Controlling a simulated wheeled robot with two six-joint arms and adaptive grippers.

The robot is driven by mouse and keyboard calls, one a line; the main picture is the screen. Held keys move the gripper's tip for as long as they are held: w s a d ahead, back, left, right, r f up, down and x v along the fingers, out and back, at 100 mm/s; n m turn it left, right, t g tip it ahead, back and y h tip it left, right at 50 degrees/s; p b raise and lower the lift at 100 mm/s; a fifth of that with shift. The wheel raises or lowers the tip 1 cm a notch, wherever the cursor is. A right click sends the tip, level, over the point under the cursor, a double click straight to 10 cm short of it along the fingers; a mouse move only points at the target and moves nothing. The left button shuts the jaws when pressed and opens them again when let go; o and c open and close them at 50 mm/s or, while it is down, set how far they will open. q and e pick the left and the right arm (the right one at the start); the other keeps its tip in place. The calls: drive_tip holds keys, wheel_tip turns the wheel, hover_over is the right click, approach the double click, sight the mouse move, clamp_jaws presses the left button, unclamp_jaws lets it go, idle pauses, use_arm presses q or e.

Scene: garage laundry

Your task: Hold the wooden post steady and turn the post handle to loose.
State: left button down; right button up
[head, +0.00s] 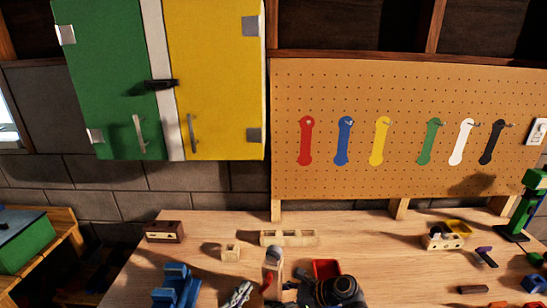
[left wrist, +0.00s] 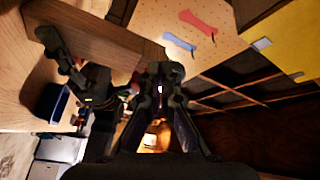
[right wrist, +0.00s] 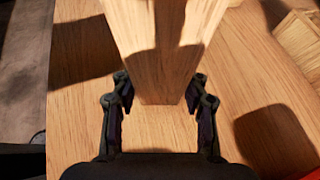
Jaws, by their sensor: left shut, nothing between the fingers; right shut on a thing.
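The wooden post (right wrist: 152,45) fills the upper middle of the right wrist view, between the fingers of my right gripper (right wrist: 162,90), which is shut on it. In the left wrist view the post (left wrist: 100,42) lies across the upper left. There my left gripper (left wrist: 159,75) is shut and empty, close to the post's end; I cannot tell if it touches. In the head view the post (head: 272,258) shows narrowly at the bottom centre, with dark parts of my right arm beside it. I cannot make out the post handle or its setting clearly.
A red bin (head: 327,268) stands just right of the post. The pegboard (head: 400,90) is behind. The bench between rack and toolbox (head: 443,238) is mostly clear.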

use_arm(q)
drive_tip(key=shift+s+d, duration=0.25)
drive_tip(key=shift+d, duration=0.35)
idle(0.8)
drive_tip(key=shift+f, duration=0.15)
drive_tip(key=shift+s+d+f, duration=0.1)
drive_tip(key=shift+d+f, duration=0.15)
drive_tip(key=shift+f, duration=0.25)
drive_tip(key=shift+s+d+f, duration=0.1)
drive_tip(key=shift+d+f, duration=0.1)
drive_tip(key=shift+f, duration=0.3)
drive_tip(key=shift+d+f, duration=0.2)
drive_tip(key=shift+d, duration=0.05)
drive_tip(key=shift+f, duration=0.1)
idle(0.4)
drive_tip(key=v, duration=0.6)
drive_tip(key=shift+s+d, duration=0.25)
drive_tip(key=shift+d, duration=0.1)
